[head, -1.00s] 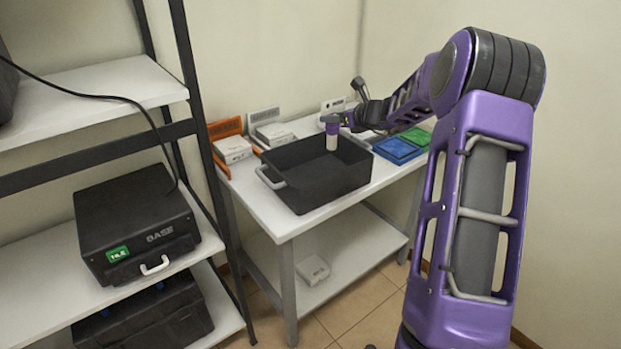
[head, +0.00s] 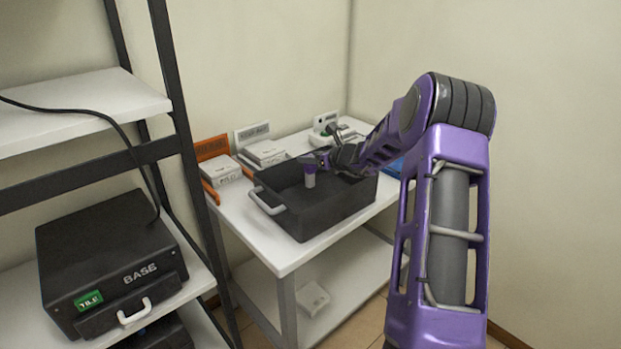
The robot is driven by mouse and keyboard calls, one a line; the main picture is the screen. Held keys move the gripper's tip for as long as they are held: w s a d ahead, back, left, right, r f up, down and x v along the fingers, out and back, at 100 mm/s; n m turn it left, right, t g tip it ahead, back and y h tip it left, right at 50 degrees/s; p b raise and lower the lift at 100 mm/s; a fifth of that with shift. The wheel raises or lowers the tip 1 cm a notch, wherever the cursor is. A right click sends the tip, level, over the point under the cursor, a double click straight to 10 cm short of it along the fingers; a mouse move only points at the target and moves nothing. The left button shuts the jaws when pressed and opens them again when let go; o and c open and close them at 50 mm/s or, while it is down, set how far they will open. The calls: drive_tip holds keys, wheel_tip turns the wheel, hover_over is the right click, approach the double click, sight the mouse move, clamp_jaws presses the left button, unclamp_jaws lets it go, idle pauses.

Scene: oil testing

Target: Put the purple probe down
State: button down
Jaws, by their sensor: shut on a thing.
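The purple probe (head: 309,175) has a purple-grey top and a pale lower body. It hangs upright in my gripper (head: 322,162). My gripper is shut on its top end and reaches in from the right. The probe shows against the inside of a black open bin (head: 318,215) on the white table. Its lower end appears below the bin's far rim, and I cannot tell whether it touches the floor of the bin. The fingertips are small and dark in this view.
White boxes (head: 222,171) and orange holders (head: 212,150) stand along the table's back left. A blue tray (head: 394,167) is partly hidden behind my arm. A rack with a black case (head: 110,260) stands left. The white table's (head: 262,258) front left corner is bare.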

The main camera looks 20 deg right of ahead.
sight(313, 169)
drive_tip(key=shift+f+b, duration=0.35)
drive_tip(key=shift+f, duration=1.7)
drive_tip(key=shift+f, duration=0.1)
drive_tip(key=c, duration=0.5)
unclamp_jaws()
drive_tip(key=shift+r, duration=0.25)
drive_tip(key=v, duration=1.1)
drive_tip(key=shift+s+p, duration=0.35)
drive_tip(key=shift+s, duration=0.1)
